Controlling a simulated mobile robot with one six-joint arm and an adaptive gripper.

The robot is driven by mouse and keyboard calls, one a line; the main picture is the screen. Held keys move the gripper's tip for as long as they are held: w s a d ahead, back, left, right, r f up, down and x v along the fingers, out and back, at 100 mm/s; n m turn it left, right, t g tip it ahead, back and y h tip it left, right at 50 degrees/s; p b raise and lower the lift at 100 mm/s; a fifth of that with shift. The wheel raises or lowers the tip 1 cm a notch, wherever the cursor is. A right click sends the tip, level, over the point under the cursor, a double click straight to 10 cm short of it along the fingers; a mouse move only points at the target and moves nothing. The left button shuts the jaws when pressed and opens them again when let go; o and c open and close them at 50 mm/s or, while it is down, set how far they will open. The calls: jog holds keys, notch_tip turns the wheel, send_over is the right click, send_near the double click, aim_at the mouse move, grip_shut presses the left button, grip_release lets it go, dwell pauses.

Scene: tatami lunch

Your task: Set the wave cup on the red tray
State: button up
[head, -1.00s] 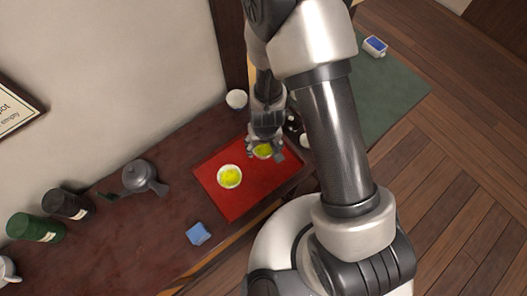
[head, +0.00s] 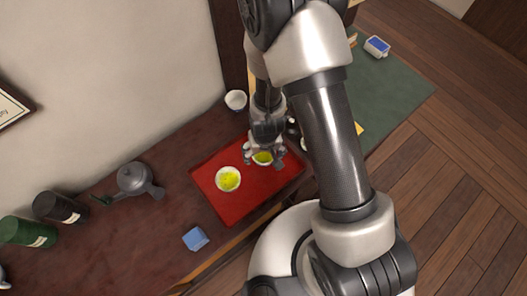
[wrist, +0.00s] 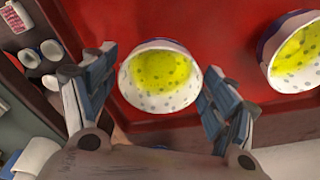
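The red tray (head: 235,211) lies on the dark wooden table. A cup with yellow-green contents (head: 262,157) stands at its right part, between the fingers of my gripper (head: 263,157). In the wrist view this cup (wrist: 160,98) is white with dark dots inside, and the tray (wrist: 70,20) shows behind it. My gripper (wrist: 158,75) is open around it, with a narrow gap on each side. A second cup with yellow-green contents (head: 228,180) stands left of it on the tray; it also shows in the wrist view (wrist: 295,55). I cannot make out a wave pattern on either cup.
A white cup (head: 236,100) stands behind the tray. A grey teapot (head: 134,180), dark canister (head: 58,208) and green canister (head: 25,232) stand at left. A blue block (head: 195,239) lies near the front edge. A green mat (head: 395,95) lies beyond my arm.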

dwell(0.3)
jog(key=s+d+r+t+y+p, duration=0.15)
jog(key=r+p, duration=0.35)
jog(key=r, duration=1.2)
jog(key=d+r+p, duration=0.2)
jog(key=r+p, duration=0.2)
jog(key=r, duration=1.4)
jog(key=shift+m+t+h, duration=0.7)
jog(key=shift+t+h, duration=0.15)
jog(key=s+d+r, duration=0.2)
jog(key=s+r, duration=0.2)
jog(key=s+d+r, duration=0.3)
jog(key=s, duration=0.1)
jog(key=s+d+r, duration=0.2)
jog(key=s+r, duration=0.2)
jog(key=shift+s+d+r, duration=0.15)
jog(key=shift+r, duration=0.15)
notch_tip(320, 180, down, 3)
jog(key=shift+r+b, duration=0.2)
jog(key=shift+b, duration=1)
